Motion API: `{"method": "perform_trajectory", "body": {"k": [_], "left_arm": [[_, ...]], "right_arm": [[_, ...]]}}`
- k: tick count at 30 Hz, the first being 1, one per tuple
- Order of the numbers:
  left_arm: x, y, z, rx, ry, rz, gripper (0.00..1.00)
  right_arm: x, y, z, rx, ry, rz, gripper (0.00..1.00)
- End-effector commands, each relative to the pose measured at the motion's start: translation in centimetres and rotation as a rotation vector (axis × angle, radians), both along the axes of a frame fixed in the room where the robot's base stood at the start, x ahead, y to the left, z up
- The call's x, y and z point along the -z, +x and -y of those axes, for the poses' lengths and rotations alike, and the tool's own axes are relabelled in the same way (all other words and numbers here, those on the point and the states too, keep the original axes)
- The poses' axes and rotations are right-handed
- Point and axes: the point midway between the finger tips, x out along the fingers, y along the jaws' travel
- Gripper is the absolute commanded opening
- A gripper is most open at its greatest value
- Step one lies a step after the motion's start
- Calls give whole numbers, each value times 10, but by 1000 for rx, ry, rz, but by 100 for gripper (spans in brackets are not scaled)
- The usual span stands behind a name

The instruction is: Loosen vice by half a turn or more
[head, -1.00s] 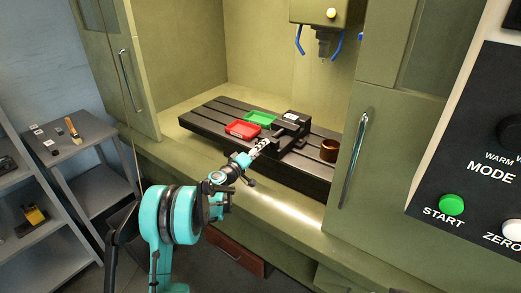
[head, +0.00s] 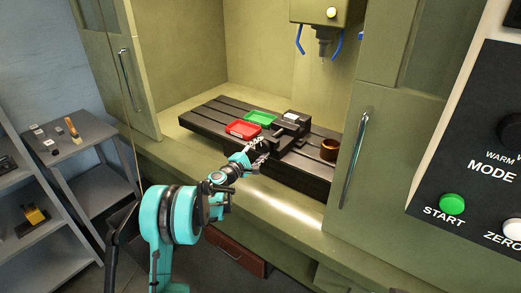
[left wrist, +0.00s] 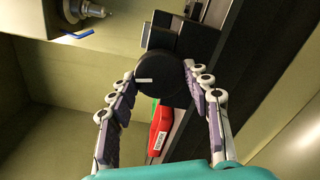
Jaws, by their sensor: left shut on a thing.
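The dark vice (head: 291,124) stands on the slotted machine table. In the left wrist view its round black knob (left wrist: 163,80) faces me, with a white mark line pointing left. My left gripper (head: 262,150) is at the near end of the vice; in the left wrist view its fingers (left wrist: 162,78) lie on both sides of the knob, shut on it. The knob is hidden or too small to tell in the head view. My right gripper is not in view.
A red tray (head: 243,135) and a green tray (head: 260,113) sit on the machine table (head: 215,117) left of the vice. A brown round pot (head: 329,156) stands to its right. The spindle (head: 323,45) hangs above. Cabinet doors flank the opening.

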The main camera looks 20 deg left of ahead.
Motion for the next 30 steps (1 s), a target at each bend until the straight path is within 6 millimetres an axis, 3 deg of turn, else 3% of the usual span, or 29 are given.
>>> {"method": "perform_trajectory", "body": {"k": [30], "left_arm": [[2, -1, 2, 1, -904, -329, 20]], "right_arm": [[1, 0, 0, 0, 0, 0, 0]]}}
